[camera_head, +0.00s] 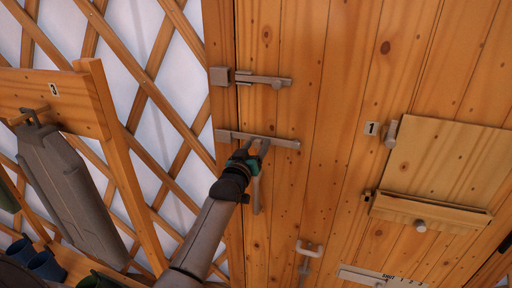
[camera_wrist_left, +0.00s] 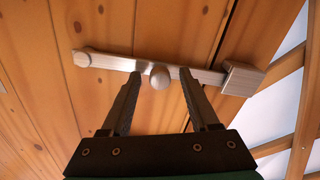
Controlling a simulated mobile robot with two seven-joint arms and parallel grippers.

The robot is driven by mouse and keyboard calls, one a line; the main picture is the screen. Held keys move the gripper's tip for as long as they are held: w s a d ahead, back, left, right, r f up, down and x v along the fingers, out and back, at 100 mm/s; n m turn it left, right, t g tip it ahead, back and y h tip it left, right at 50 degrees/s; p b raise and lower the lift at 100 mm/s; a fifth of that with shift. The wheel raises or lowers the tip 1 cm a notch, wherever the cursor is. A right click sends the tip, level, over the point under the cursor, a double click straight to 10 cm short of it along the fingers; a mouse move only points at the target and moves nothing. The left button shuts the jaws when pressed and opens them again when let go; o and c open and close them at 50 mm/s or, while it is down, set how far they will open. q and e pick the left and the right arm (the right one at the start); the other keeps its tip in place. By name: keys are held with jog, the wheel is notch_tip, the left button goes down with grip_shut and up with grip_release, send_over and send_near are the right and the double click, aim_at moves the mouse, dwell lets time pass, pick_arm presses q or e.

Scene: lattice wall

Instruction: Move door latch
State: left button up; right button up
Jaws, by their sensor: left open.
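My left gripper (camera_head: 258,147) is open and empty, below the latch in the head view. Its fingertips appear on either side of the knob in the wrist view; I cannot tell if they touch. My right gripper is out of view.
A second metal bar (camera_head: 230,135) lies across the door below the latch, partly behind my gripper. A wooden flap (camera_head: 447,160) and a small shelf (camera_head: 430,213) are on the right. A lattice wall (camera_head: 150,85) and a hanging grey case (camera_head: 72,190) are on the left.

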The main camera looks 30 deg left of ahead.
pick_arm(q)
jog(key=shift+c, duration=0.2)
grip_shut()
dwell(0.3)
dwell(1.0)
